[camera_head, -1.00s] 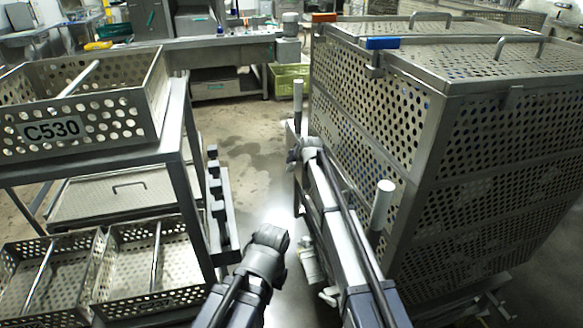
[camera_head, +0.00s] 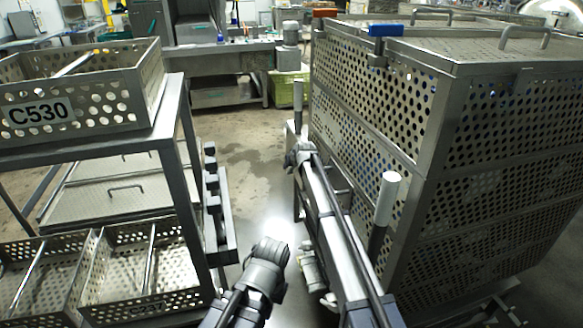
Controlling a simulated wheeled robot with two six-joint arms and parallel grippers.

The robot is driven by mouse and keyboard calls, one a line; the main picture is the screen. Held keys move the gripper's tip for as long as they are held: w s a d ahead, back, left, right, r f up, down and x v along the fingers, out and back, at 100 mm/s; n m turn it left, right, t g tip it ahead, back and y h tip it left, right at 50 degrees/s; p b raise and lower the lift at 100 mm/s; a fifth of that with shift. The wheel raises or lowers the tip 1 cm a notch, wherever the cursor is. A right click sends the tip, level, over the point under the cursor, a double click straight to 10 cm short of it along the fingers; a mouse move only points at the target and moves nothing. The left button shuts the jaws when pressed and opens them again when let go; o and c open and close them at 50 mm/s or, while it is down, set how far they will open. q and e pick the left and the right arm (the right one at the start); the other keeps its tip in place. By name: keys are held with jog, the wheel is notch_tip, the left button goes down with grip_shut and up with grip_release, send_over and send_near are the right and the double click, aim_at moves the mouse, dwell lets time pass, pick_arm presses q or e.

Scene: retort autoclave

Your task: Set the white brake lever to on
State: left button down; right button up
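I cannot pick out the white brake lever with certainty. A small whitish part (camera_head: 329,299) shows low on the floor side of the right-hand trolley, beside my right arm, too small to identify. A grey post with a pale top (camera_head: 388,182) stands at the near side of that trolley. My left arm comes up from the bottom centre and ends in a dark rounded wrist; its fingers are not visible. My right arm reaches forward along the trolley's left side to a grey end (camera_head: 299,155); its fingers cannot be made out.
A rack (camera_head: 165,150) with a C530 basket (camera_head: 85,124) stands left. Wet floor (camera_head: 250,185) lies clear between them. A green crate (camera_head: 290,88) is beyond.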

grip_shut()
dwell(1.2)
